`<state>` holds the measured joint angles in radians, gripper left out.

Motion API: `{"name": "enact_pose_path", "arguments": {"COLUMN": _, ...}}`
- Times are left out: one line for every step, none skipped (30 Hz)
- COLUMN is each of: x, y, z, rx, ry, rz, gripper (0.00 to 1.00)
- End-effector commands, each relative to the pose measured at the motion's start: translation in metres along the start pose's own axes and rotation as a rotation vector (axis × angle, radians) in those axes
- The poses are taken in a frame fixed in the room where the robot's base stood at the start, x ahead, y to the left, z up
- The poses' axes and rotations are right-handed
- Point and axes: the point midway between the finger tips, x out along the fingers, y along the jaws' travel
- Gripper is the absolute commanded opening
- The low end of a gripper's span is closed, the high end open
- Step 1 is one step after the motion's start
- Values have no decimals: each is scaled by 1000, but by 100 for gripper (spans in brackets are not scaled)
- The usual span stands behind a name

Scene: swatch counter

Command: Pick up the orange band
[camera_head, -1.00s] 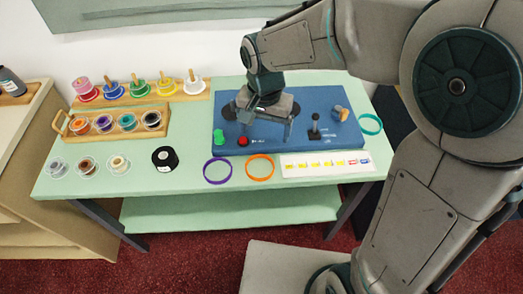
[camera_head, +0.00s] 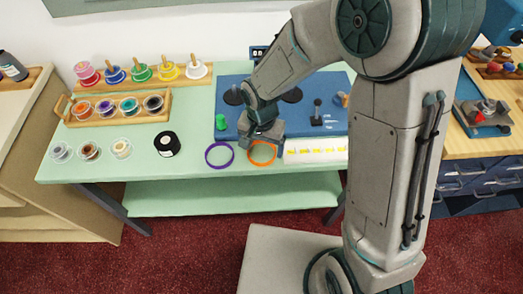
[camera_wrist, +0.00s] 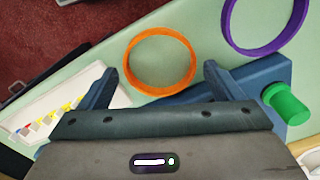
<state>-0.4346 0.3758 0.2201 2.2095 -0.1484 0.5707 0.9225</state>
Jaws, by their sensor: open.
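The orange band (camera_head: 262,154) lies flat on the pale green counter, near its front edge. In the wrist view the orange band (camera_wrist: 160,62) is a full ring just ahead of my gripper. My gripper (camera_head: 264,143) is low over the counter, just behind the band, and covers part of it in the head view. In the wrist view my gripper (camera_wrist: 158,80) is open, with its two fingers apart and nothing between them. The fingertips appear near the band's closer edge; I cannot tell whether they touch it.
A purple band (camera_head: 219,155) lies just left of the orange one. A white strip with yellow marks (camera_head: 315,150) lies to the right. The blue panel (camera_head: 228,112), with a green knob (camera_wrist: 286,104), is behind. A black tape roll (camera_head: 166,144) sits further left.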

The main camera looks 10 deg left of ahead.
Motion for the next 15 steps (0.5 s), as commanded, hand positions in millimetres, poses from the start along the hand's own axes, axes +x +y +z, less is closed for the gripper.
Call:
{"name": "enact_pose_path", "arguments": {"x": 6, "y": 0, "z": 0, "rx": -2, "ry": -1, "rz": 1, "gripper": 87}}
{"name": "enact_pose_path", "arguments": {"x": 9, "y": 0, "z": 0, "rx": -2, "ry": -1, "rz": 1, "gripper": 87}}
{"name": "enact_pose_path", "arguments": {"x": 11, "y": 0, "z": 0, "rx": -2, "ry": -1, "rz": 1, "gripper": 87}}
{"name": "enact_pose_path", "arguments": {"x": 13, "y": 0, "z": 0, "rx": -2, "ry": -1, "rz": 1, "gripper": 87}}
{"name": "enact_pose_path", "arguments": {"x": 14, "y": 0, "z": 0, "rx": -1, "ry": 0, "rz": 0, "gripper": 87}}
{"name": "enact_pose_path", "arguments": {"x": 14, "y": 0, "z": 0, "rx": -1, "ry": 0, "rz": 0, "gripper": 87}}
{"name": "enact_pose_path", "arguments": {"x": 14, "y": 0, "z": 0, "rx": -1, "ry": 1, "rz": -1, "gripper": 87}}
{"name": "enact_pose_path", "arguments": {"x": 14, "y": 0, "z": 0, "rx": -1, "ry": 1, "rz": -1, "gripper": 87}}
{"name": "enact_pose_path", "arguments": {"x": 14, "y": 0, "z": 0, "rx": -1, "ry": 1, "rz": -1, "gripper": 87}}
{"name": "enact_pose_path", "arguments": {"x": 14, "y": 0, "z": 0, "rx": -1, "ry": 1, "rz": -1, "gripper": 87}}
{"name": "enact_pose_path", "arguments": {"x": 14, "y": 0, "z": 0, "rx": -1, "ry": 1, "rz": -1, "gripper": 87}}
{"name": "enact_pose_path", "arguments": {"x": 14, "y": 0, "z": 0, "rx": -1, "ry": 1, "rz": -1, "gripper": 81}}
{"name": "enact_pose_path", "arguments": {"x": 14, "y": 0, "z": 0, "rx": -1, "ry": 1, "rz": -1, "gripper": 73}}
{"name": "enact_pose_path", "arguments": {"x": 14, "y": 0, "z": 0, "rx": -1, "ry": 1, "rz": -1, "gripper": 64}}
{"name": "enact_pose_path", "arguments": {"x": 14, "y": 0, "z": 0, "rx": -1, "ry": 1, "rz": -1, "gripper": 54}}
